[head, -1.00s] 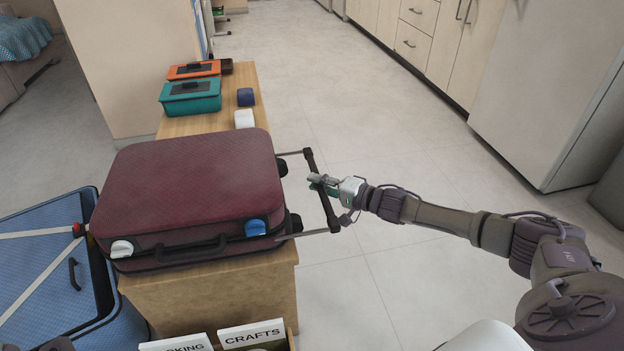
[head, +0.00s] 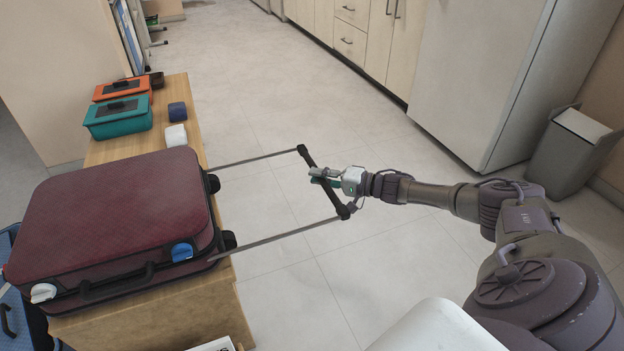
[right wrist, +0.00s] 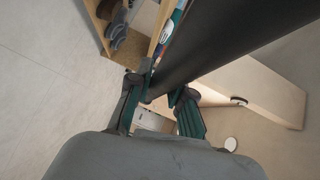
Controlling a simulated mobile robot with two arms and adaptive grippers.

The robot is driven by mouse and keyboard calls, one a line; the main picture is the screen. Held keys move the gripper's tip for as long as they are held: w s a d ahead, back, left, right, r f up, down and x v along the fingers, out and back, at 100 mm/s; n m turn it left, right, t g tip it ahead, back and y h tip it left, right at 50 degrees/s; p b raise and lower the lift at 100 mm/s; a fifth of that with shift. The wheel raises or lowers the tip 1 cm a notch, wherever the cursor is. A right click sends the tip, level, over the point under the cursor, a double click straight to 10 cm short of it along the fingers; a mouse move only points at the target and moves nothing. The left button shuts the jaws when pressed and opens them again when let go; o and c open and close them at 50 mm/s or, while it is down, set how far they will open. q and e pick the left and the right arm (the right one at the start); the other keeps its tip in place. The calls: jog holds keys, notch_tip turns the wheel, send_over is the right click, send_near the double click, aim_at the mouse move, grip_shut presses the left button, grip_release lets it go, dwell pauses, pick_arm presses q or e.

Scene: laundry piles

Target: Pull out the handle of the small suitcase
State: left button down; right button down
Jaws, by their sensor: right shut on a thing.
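The small dark red suitcase (head: 115,215) lies flat on a wooden bench (head: 170,312). Its telescopic handle (head: 322,182) extends to the right over the floor on two thin grey rods, with a dark crossbar at the end. My right gripper (head: 325,178) is shut on the crossbar near its middle. In the right wrist view the dark bar (right wrist: 215,45) passes between the fingers (right wrist: 155,105) and hides part of the scene. My left gripper is not in view.
An orange box (head: 122,88), a teal box (head: 118,116), a blue item (head: 177,112) and a white item (head: 176,135) stand behind the suitcase. A blue open suitcase (head: 15,310) is at lower left. Clear floor lies under the handle; a fridge (head: 480,80) and bin (head: 567,155) stand right.

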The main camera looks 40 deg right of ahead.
jog(key=shift+d, duration=0.2)
jog(key=c, duration=1)
grip_release()
jog(key=shift+s, duration=0.1)
jog(key=shift+c, duration=0.2)
jog(key=v, duration=1.2)
jog(key=shift+d, duration=0.1)
